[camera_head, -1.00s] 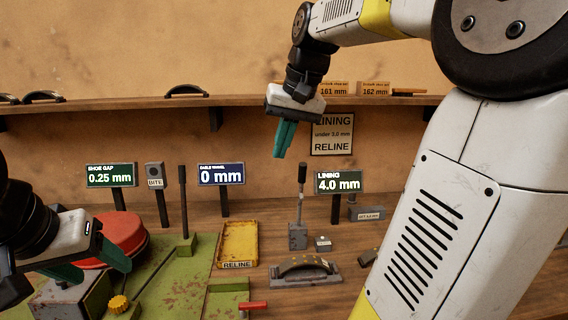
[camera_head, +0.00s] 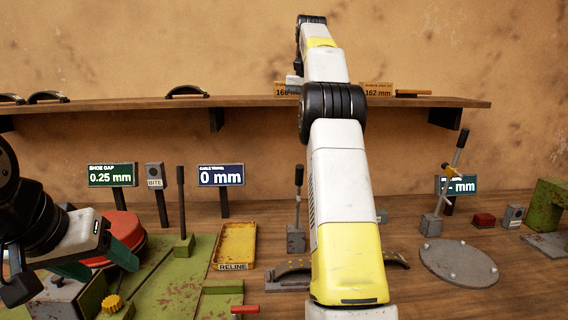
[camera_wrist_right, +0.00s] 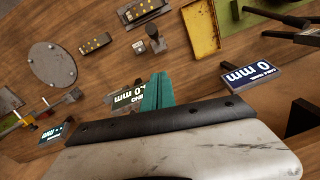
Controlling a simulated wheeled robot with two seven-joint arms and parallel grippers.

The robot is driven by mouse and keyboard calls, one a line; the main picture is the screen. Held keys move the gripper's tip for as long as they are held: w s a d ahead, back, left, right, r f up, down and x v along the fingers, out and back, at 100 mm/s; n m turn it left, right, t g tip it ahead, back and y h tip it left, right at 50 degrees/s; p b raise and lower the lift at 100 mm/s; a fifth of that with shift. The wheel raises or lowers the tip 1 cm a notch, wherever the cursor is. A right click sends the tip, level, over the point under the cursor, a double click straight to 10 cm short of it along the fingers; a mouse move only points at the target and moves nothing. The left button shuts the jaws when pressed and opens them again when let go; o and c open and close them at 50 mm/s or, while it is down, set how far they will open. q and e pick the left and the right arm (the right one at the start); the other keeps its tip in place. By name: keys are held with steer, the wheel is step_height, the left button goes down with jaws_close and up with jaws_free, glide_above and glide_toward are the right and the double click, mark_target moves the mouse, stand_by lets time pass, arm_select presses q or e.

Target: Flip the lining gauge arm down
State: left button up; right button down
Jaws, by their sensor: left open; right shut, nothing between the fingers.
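The lining gauge is a small grey block (camera_head: 296,239) with an upright black-handled arm (camera_head: 298,180), just left of my right arm. In the right wrist view its block and black knob (camera_wrist_right: 154,36) show above the fingertips. The lining display (camera_wrist_right: 128,98) is partly behind my right gripper there and hidden by my arm in the head view. My right gripper (camera_wrist_right: 158,78) is shut and empty, apart from the gauge; the head view does not show its fingers. My left gripper (camera_head: 100,262) is open over the green bench fixture at the left, holding nothing.
A curved brake shoe (camera_head: 285,275) lies in front of the gauge. A yellow tray (camera_head: 236,243) is to its left. At the right are a round plate (camera_head: 458,263) and another tilted lever (camera_head: 446,185). A shelf (camera_head: 250,101) runs along the wall.

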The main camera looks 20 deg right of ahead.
steer(key=shift+w+d+f, duration=0.1)
steer(key=shift+w+f, duration=0.05)
steer(key=shift+f, duration=0.1)
stand_by(0.3)
steer(key=s+a+f, duration=0.2)
steer(key=s+f, duration=0.1)
steer(key=f, duration=0.7)
steer(key=shift+f, duration=0.35)
steer(key=shift+s+a, duration=0.1)
steer(key=shift+s, duration=0.05)
